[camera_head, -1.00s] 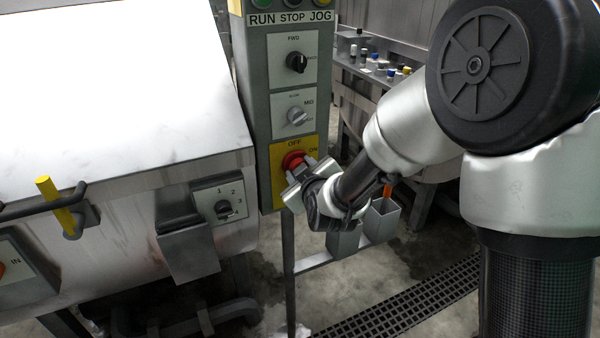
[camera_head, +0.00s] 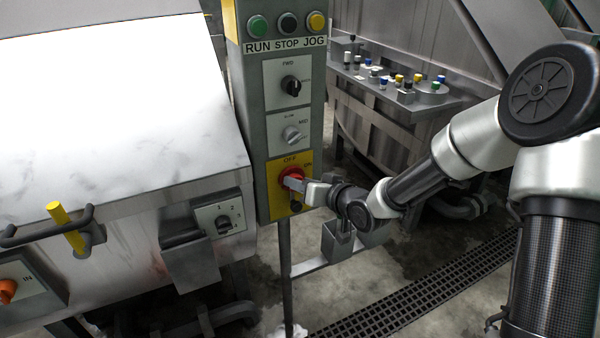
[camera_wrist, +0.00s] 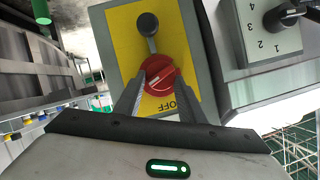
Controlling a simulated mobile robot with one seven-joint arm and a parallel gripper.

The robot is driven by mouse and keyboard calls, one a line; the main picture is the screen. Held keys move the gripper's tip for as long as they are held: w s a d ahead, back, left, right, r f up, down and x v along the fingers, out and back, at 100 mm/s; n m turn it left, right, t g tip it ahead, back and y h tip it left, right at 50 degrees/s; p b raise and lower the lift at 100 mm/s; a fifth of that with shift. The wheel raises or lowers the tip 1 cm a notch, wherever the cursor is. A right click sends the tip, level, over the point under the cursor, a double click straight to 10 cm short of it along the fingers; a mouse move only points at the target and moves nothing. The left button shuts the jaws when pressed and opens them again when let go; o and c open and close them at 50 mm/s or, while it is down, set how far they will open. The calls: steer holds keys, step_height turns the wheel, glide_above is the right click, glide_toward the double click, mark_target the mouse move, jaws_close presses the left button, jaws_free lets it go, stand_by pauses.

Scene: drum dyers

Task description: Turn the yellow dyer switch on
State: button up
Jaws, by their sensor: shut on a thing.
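The red rotary switch (camera_head: 291,177) sits on a yellow plate (camera_head: 275,193) at the bottom of the grey control box. OFF is printed above it and ON at its upper right in the head view. In the wrist view the red knob (camera_wrist: 160,76) lies between my two fingers, with the OFF label upside down just below it. The ON label is not visible there. My gripper (camera_head: 303,185), also in the wrist view (camera_wrist: 158,88), is shut on the red knob. Which mark the knob points to is hard to tell.
Above the switch are a MID selector (camera_head: 291,135), a black FWD selector (camera_head: 291,86) and RUN, STOP and JOG buttons. Grey holders (camera_head: 337,240) stand below my gripper.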

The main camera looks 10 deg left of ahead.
steer(key=shift+w+d+m+g+y+p, duration=0.15)
steer(key=shift+m+y+p, duration=0.3)
steer(key=shift+m+p, duration=0.4)
steer(key=shift+w+d+m+g+y+p, duration=0.15)
steer(key=shift+m+y+p, duration=0.3)
steer(key=shift+m+p, duration=0.4)
steer(key=shift+s+a+f, duration=0.1)
steer(key=o, duration=1)
steer(key=shift+o, duration=0.2)
steer(key=p+v, duration=0.2)
steer(key=v, duration=1.5)
steer(key=shift+d+p, duration=0.25)
steer(key=shift+p, duration=0.15)
